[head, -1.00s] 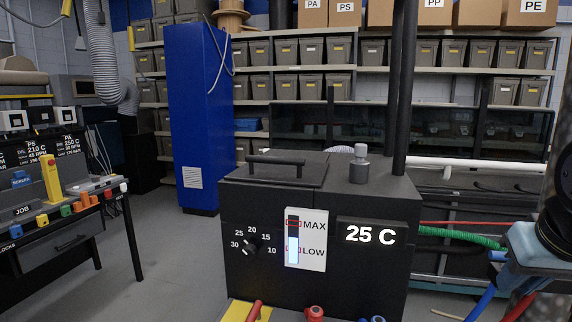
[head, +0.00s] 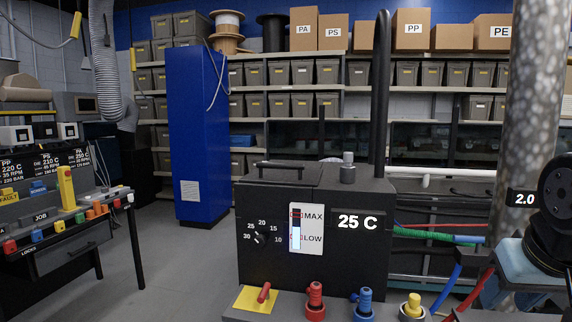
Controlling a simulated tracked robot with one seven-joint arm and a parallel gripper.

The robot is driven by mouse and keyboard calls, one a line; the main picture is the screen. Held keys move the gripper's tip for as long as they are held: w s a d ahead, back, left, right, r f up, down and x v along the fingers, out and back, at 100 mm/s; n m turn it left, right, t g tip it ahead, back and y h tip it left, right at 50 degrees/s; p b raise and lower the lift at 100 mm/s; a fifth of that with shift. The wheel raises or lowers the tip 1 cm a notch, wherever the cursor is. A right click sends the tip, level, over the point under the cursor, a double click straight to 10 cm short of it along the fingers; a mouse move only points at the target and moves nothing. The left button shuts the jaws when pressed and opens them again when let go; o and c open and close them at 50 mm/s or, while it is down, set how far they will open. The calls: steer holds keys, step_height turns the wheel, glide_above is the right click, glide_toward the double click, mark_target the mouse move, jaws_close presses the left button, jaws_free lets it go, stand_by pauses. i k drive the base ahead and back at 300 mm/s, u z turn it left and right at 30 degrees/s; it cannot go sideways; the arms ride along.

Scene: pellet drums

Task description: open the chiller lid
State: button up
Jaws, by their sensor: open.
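The chiller (head: 270,270) is a black box in the middle of the head view. Its flat dark lid (head: 272,178) lies shut on the left part of the top, with a black bar handle (head: 290,164) across it. The lid is seen nearly edge-on. The front has a temperature dial (head: 259,238), a MAX/LOW level gauge (head: 296,230) and a display (head: 357,222) reading 25 C. A grey knobbed fitting (head: 347,170) stands on the top, right of the lid. My gripper is not in view.
A ledge with red (head: 314,297), blue (head: 365,302) and yellow (head: 412,307) fittings runs before the chiller. A thick black pipe (head: 382,90) rises behind it. A blue cabinet (head: 200,130) stands behind left, a control desk (head: 60,230) at left. Open floor (head: 180,270) lies between.

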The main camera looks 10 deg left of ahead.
mark_target(273, 173)
steer(key=u, duration=0.35)
steer(key=i, duration=1.2)
steer(key=u, duration=0.3)
